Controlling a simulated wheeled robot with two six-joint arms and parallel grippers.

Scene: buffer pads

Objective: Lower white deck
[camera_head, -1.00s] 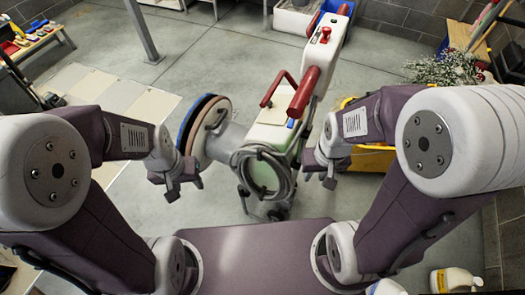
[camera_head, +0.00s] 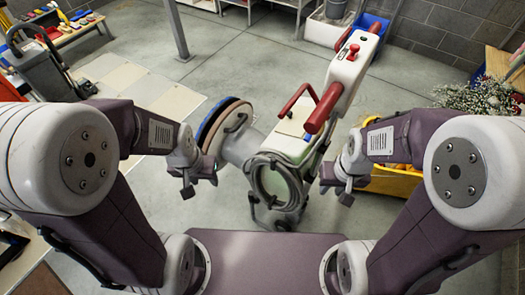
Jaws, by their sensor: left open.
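The floor machine stands upright ahead of me. Its white deck (camera_head: 240,148) is tipped on edge at the machine's left, with a blue-and-brown round pad (camera_head: 212,122) facing left. My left gripper (camera_head: 197,184) is open and empty, in front of and below the pad in the picture. My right gripper (camera_head: 336,189) looks open and empty, to the right of the coiled grey cable (camera_head: 275,185). Neither gripper visibly holds the machine; whether either touches it is hard to tell.
Red handles (camera_head: 325,108) and a white upright column (camera_head: 350,62) rise from the machine. A yellow bucket (camera_head: 395,182) stands behind my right forearm. A metal post (camera_head: 177,30) stands at the back left. Grey floor lies open behind the machine.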

